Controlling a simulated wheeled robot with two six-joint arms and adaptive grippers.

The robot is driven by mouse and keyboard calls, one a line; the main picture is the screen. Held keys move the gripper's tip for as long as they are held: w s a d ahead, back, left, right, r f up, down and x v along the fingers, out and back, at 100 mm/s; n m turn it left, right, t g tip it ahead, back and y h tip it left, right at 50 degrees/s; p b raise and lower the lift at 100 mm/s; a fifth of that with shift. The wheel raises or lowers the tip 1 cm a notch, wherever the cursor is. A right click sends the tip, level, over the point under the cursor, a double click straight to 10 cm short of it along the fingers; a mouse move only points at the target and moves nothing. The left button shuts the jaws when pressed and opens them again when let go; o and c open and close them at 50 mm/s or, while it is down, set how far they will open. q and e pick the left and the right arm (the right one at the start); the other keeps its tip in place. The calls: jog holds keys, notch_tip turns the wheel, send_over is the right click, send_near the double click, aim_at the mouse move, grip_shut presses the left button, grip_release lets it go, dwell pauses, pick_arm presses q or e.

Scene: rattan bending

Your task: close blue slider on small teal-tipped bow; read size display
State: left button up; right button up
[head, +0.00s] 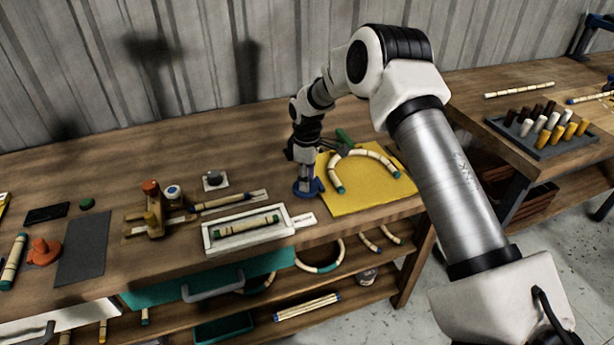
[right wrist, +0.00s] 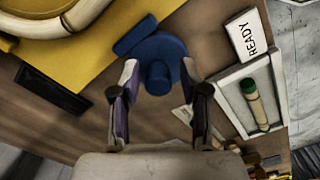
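The blue slider (head: 308,189) sits at the left edge of the yellow mat; the right wrist view shows its round knob (right wrist: 158,76) and blue base. My right gripper (head: 305,178) points down over it. Its fingers (right wrist: 160,88) are open on either side of the knob, with gaps visible. The teal-tipped bow (head: 365,154) lies arched on the yellow mat (head: 350,203); part of a pale curved rod (right wrist: 80,16) shows in the right wrist view. A dark rectangular panel (right wrist: 52,92) beside the mat shows no readable figures. My left gripper is not in view.
A white tray (head: 211,247) holding a green-tipped rattan piece stands left of the slider, beside a READY card (right wrist: 250,35). A wooden jig (head: 154,219) is farther left. A rack of pegs (head: 543,150) stands on the right-hand table.

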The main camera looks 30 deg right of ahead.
aim_at(321, 182)
jog(key=shift+f, duration=0.1)
jog(key=c, duration=0.6)
jog(key=shift+o, duration=0.2)
jog(key=d, duration=0.2)
jog(key=d+p, duration=0.1)
jog(key=d, duration=0.1)
jog(key=shift+s+d, duration=0.1)
jog(key=shift+s, duration=0.3)
grip_shut()
grip_release()
